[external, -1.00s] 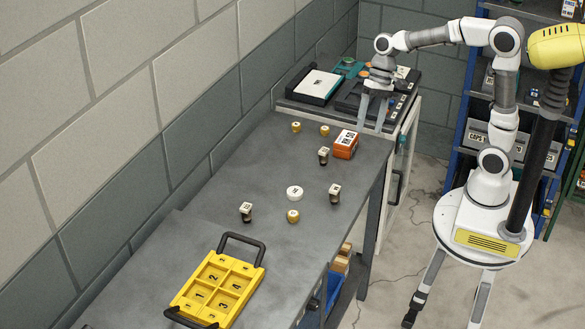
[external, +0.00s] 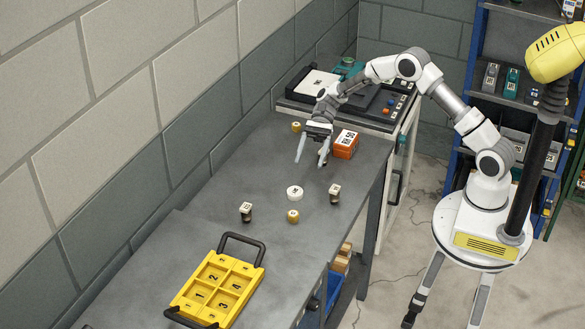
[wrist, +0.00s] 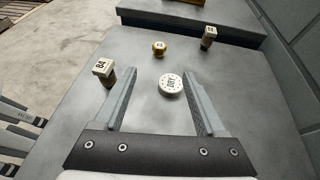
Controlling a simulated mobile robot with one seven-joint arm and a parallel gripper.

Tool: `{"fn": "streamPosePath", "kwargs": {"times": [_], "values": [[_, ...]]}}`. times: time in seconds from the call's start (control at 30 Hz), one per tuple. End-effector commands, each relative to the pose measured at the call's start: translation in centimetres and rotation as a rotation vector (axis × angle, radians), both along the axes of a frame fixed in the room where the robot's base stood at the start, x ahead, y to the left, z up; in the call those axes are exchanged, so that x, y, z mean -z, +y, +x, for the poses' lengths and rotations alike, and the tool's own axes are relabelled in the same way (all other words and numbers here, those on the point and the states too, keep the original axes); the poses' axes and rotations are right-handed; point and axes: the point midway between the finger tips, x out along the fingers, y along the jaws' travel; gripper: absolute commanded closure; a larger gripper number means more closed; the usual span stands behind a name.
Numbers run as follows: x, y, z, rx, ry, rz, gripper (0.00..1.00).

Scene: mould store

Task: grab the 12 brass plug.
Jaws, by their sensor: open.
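Two brass plugs show in the external view: one (external: 293,216) near the white disc, and one (external: 296,127) further back towards the wall. The nearer one also shows in the wrist view (wrist: 159,48), beyond the white disc. Their markings are too small to read, so I cannot tell which is 12. A third brass plug seen earlier is now hidden behind my gripper. My gripper (external: 312,157) is open and empty above the bench. In the wrist view its fingers (wrist: 160,76) are spread, with the white disc (wrist: 170,85) seen between them.
Dark-based stamps with pale tops stand on the bench, one (external: 334,193) right of the disc and one (external: 245,211) left. An orange box (external: 345,144) sits right of my gripper. A yellow numbered tray (external: 244,267) lies in front. The wall borders the bench's left.

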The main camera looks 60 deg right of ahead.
Motion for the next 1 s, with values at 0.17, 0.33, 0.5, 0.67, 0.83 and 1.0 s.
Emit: {"fn": "streamPosePath", "kwargs": {"times": [0.17,0.33,0.5,0.67,0.83,1.0], "values": [[0.9,1.9,-0.1,0.001,0.008,0.008,0.27],[2.4,5.3,-0.6,0.000,0.008,0.006,0.27],[3.7,8.6,-1.0,0.000,0.006,0.006,0.27],[4.6,10.6,-1.3,0.002,0.006,0.006,0.27],[4.9,11.4,-1.4,0.002,0.005,0.005,0.27],[5.7,12.7,-1.6,0.001,0.006,0.005,0.27]]}}
